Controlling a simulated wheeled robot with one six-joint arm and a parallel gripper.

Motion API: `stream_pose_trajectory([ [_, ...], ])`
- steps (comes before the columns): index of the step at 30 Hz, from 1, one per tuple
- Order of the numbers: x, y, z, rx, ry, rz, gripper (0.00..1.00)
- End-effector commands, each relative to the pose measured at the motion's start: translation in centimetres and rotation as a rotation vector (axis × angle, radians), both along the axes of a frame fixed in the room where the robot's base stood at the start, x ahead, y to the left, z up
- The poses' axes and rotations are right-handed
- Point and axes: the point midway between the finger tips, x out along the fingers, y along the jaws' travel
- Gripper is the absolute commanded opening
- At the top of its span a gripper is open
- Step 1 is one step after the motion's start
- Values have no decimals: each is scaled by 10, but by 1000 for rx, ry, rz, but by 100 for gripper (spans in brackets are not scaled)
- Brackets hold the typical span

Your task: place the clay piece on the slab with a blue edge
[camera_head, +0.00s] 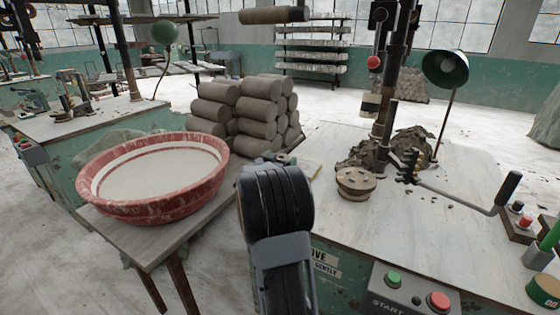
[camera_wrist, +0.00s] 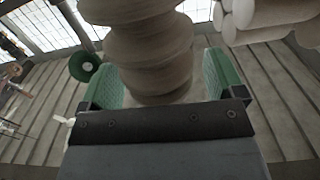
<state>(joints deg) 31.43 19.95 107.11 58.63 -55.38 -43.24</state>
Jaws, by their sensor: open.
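A ribbed, grey-beige clay piece (camera_wrist: 150,40) rises in front of my gripper (camera_wrist: 163,80) in the wrist view. The two green-padded fingers stand apart, one on each side of the piece's lower part. A narrow gap shows at the right finger; I cannot tell whether the left finger touches it. In the head view my black arm hides most of the gripper and the clay piece. A pale board (camera_head: 306,169) lies just beyond the arm, partly hidden. No blue edge shows, so I cannot tell which slab is meant.
Stacked clay rolls (camera_head: 255,115) stand close behind my gripper. A red basin (camera_head: 150,208) sits on the table at left. At right, a worktable (camera_head: 400,222) holds a round wooden disc (camera_head: 355,184), clay trimmings (camera_head: 372,154), a crank handle (camera_head: 507,188) and a lamp (camera_head: 445,70).

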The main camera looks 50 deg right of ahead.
Motion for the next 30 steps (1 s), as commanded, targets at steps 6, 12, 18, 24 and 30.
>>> stream_pose_trajectory([
  [6,-2,13,5,-2,-1,2,88],
  [12,-11,51,5,-1,-1,4,88],
  [18,-20,86,5,-1,-1,3,88],
  [24,-26,108,4,0,0,3,88],
  [30,-29,116,3,0,0,0,88],
])
